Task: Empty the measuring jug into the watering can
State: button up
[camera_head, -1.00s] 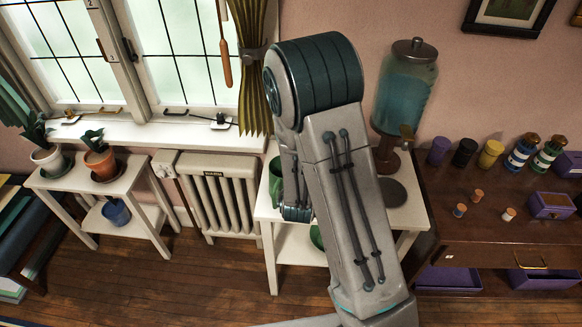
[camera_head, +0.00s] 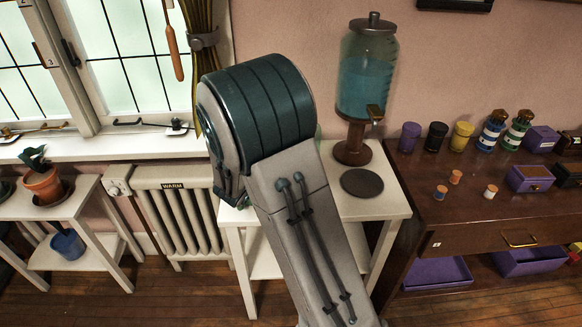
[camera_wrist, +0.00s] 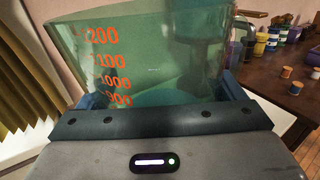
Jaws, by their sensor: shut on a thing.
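The measuring jug (camera_wrist: 150,65) is a clear green vessel with orange numbers, filling the upper middle of the wrist view. My gripper (camera_wrist: 160,95) is shut on it, with a blue-grey finger at each side. The jug's base and the level of anything inside it cannot be made out. In the head view my arm hides the gripper and most of the jug. No watering can can be clearly identified. A blue container (camera_head: 67,244) sits on the lower shelf of the plant stand at the left; I cannot tell whether it is the can.
A glass dispenser (camera_head: 366,75) of blue liquid stands on the white table (camera_head: 375,207), beside a dark round mat (camera_head: 362,183). A radiator (camera_head: 180,205) and potted plant (camera_head: 44,187) are at the left.

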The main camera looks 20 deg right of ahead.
jog(key=shift+s+d+f+m+g+h+b, duration=0.1)
jog(key=shift+d+f+m+g+h+b, duration=0.4)
jog(key=shift+f+b, duration=0.5)
jog(key=shift+s+d+f+m+g+h+b, duration=0.1)
jog(key=shift+d+f+m+g+h+b, duration=0.35)
jog(key=shift+b, duration=0.9)
jog(key=shift+s+d+f+m+g+h+b, duration=0.1)
jog(key=shift+d+f+m+g+h+b, duration=0.15)
jog(key=shift+f+m+g+b, duration=0.55)
jog(key=shift+f+n+b, duration=0.15)
jog(key=shift+n+b, duration=0.2)
jog(key=shift+n, duration=0.1)
